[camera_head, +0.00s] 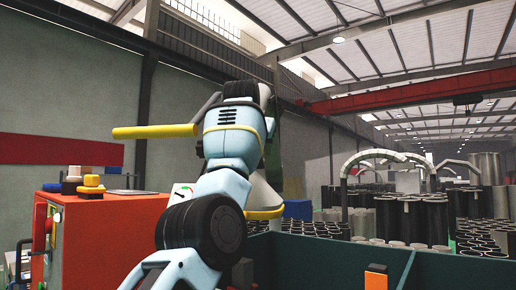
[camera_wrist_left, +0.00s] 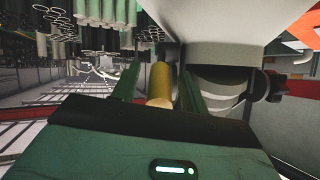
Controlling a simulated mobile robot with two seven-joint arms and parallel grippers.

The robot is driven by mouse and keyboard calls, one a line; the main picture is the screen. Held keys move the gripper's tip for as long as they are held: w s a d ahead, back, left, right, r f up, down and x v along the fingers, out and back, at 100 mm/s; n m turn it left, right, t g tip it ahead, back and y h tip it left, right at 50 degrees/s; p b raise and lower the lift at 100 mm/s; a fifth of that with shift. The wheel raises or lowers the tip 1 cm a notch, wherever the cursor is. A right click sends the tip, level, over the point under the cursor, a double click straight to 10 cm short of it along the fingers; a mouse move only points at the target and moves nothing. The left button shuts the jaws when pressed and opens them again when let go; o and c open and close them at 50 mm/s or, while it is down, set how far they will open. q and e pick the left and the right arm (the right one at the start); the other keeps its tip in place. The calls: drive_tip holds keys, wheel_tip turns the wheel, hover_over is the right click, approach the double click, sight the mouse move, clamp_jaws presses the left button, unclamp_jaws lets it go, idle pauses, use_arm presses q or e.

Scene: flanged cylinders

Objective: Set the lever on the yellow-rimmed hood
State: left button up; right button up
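The yellow-rimmed hood (camera_head: 265,212) is mostly hidden behind my left arm in the head view; part of its grey side and yellow rim shows. A yellow bar (camera_head: 155,131), apparently the lever, sticks out level to the left of my arm. In the left wrist view a yellow bar (camera_wrist_left: 160,85) lies between the two green fingers of my left gripper (camera_wrist_left: 158,80). The fingers stand apart, with narrow gaps seeming to show beside the bar. A pale surface (camera_wrist_left: 225,30), perhaps the hood, is close at the upper right. My right gripper is in neither view.
A red-orange cabinet (camera_head: 105,235) with yellow and dark buttons stands at the left. A dark green bin wall (camera_head: 455,270) crosses the lower right. Many dark cylinders (camera_head: 410,220) stand behind it at the right. A grey wall is behind the arm.

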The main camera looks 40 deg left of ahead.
use_arm(q)
drive_tip(key=v, duration=0.7)
drive_tip(key=shift+s+d+r, duration=0.15)
drive_tip(key=shift+s+d, duration=0.05)
drive_tip(key=shift+s, duration=0.1)
